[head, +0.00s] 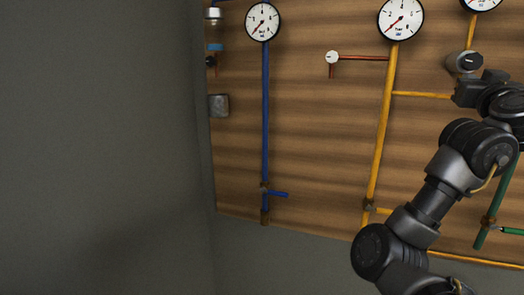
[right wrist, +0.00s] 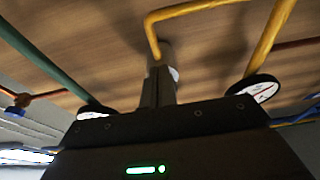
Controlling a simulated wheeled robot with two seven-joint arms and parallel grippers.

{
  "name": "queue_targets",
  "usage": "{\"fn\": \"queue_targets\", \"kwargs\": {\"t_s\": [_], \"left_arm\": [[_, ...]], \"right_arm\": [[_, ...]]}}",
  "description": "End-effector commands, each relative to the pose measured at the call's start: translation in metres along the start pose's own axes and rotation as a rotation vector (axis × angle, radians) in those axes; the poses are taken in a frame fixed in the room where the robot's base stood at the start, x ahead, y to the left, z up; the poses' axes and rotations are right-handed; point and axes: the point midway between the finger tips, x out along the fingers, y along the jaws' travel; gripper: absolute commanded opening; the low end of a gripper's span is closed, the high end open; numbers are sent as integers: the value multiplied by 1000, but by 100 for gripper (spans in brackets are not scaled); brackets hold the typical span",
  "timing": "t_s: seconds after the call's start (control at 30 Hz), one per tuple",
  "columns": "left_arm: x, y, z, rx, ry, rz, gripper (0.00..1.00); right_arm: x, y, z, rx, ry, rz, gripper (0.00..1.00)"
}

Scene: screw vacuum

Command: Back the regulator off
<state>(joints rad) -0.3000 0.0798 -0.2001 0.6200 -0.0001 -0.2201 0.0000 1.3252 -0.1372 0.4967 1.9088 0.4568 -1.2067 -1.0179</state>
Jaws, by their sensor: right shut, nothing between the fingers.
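The regulator (head: 464,62), a grey rounded knob with a dark face, sits on the board at the upper right of the head view, beside a yellow pipe. My right gripper (head: 466,90) is just below it, with its dark fingers pointing up toward the board. In the right wrist view the fingers (right wrist: 159,88) are shut together, with nothing visible between them. They overlap the regulator, which is mostly hidden there, so I cannot tell whether they touch it. My left gripper is not in view.
A gauge (head: 400,18) tops the yellow pipe (head: 382,130); another gauge (head: 263,22) tops the blue pipe (head: 265,110). A white round fitting (head: 332,57) ends a copper pipe. A green pipe (head: 497,200) runs at right.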

Motion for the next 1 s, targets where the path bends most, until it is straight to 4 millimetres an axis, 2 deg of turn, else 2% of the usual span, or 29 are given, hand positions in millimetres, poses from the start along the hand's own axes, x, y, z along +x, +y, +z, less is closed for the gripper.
{"fn": "queue_targets", "kwargs": {"t_s": [0.57,1.0], "left_arm": [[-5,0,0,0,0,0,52],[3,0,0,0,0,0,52]], "right_arm": [[1,1,-6,0,0,0,0],[1,4,-4,-6,1,2,0]]}}
